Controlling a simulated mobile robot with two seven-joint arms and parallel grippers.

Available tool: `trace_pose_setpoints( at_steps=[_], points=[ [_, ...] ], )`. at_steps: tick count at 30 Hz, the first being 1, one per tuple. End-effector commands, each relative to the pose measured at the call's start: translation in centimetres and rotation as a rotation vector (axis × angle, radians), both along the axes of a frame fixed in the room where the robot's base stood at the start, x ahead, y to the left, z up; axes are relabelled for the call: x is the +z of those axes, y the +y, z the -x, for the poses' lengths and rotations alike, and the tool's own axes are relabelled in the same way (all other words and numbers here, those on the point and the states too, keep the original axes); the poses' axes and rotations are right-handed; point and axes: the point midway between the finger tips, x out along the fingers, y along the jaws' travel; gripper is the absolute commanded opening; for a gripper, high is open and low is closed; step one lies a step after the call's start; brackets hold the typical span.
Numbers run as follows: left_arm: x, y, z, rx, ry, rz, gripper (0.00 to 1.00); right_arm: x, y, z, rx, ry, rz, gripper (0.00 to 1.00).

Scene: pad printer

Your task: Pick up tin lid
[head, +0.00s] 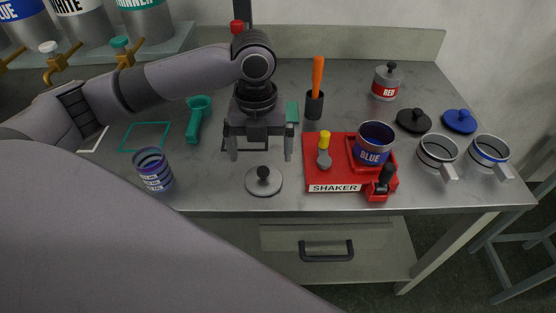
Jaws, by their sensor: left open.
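The tin lid (264,183), a grey disc with a black knob, lies flat near the front edge of the bench, left of the red shaker. My left gripper (260,156) points down with its two fingers apart and nothing between them. It appears just behind and above the lid, apart from it. An open tin marked BLUE (371,147) stands in the red shaker (335,176). My right gripper is not in view.
A striped cup (153,169) stands left of the lid. A teal tool (198,120) lies behind it. An orange-handled tool stands in a black holder (314,104). A RED tin (386,82), black lid (413,120), blue lid (459,121) and two mugs (437,152) are at right.

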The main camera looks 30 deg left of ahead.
Motion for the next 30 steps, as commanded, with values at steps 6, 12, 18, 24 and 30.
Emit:
trace_pose_setpoints(
  at_steps=[6,12,18,24,30],
  points=[
    [-1.1,0.2,0.1,-0.01,0.008,-0.007,1.0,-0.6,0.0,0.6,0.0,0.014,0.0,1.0],
    [-3.7,0.0,0.1,-0.009,0.008,-0.007,1.0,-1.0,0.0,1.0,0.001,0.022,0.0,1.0],
    [-6.4,-0.1,0.1,-0.009,0.005,-0.007,1.0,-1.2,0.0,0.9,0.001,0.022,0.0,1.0],
    [-7.0,-0.1,0.1,-0.009,0.002,-0.006,1.0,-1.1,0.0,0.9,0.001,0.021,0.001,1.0],
    [-7.0,-0.1,0.1,-0.009,0.002,-0.006,0.74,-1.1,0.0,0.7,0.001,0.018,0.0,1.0]
  ],
)
